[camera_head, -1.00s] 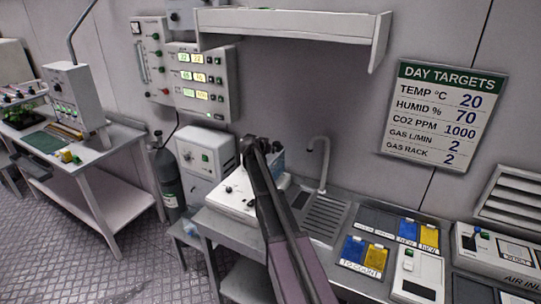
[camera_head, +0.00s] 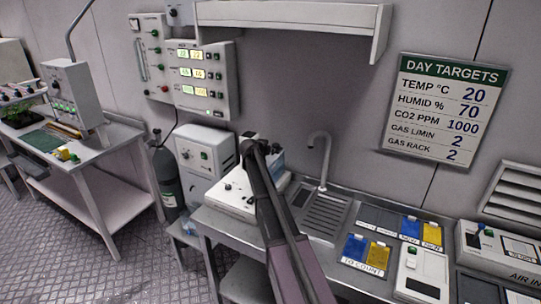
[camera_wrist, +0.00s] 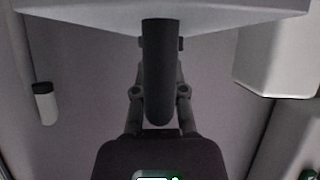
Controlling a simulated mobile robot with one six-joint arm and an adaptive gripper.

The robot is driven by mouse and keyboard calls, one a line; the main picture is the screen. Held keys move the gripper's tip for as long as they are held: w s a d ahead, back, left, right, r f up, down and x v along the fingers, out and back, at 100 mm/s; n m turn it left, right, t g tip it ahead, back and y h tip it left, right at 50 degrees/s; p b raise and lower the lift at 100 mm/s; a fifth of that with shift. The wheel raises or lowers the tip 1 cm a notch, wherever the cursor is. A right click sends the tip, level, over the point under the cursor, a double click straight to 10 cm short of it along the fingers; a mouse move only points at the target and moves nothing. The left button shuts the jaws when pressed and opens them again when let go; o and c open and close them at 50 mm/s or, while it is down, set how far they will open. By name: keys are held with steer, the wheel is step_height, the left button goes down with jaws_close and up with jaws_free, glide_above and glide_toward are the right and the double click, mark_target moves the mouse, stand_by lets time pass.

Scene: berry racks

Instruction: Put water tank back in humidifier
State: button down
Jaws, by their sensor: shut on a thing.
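In the wrist view, my gripper (camera_wrist: 159,46) is shut on a dark upright handle (camera_wrist: 157,85). The handle joins a pale body at the top of the picture, which appears to be the water tank (camera_wrist: 222,16). In the head view, my arm hides the fingers. A blue and white thing, possibly the held tank (camera_head: 277,160), shows just behind the arm's end. A white unit with dark knobs, apparently the humidifier (camera_head: 228,191), stands on the left end of the counter beside it. I cannot tell whether tank and unit touch.
A sink (camera_head: 322,212) with a tap (camera_head: 318,160) is right of my arm. Blue and yellow cards (camera_head: 367,250) and instruments lie further right. A shelf (camera_head: 290,22) hangs above. A white cabinet (camera_head: 207,155) and a gas cylinder (camera_head: 166,183) stand left of the counter.

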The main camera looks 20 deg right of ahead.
steer(key=shift+s+f, duration=0.1)
steer(key=shift+s, duration=0.05)
steer(key=c, duration=0.7)
jaws_free()
steer(key=shift+f, duration=0.1)
steer(key=shift+p+v, duration=0.5)
steer(key=shift+v, duration=0.45)
steer(key=p+v, duration=0.4)
steer(key=v, duration=0.6)
steer(key=shift+a+p, duration=0.1)
steer(key=shift+p, duration=0.25)
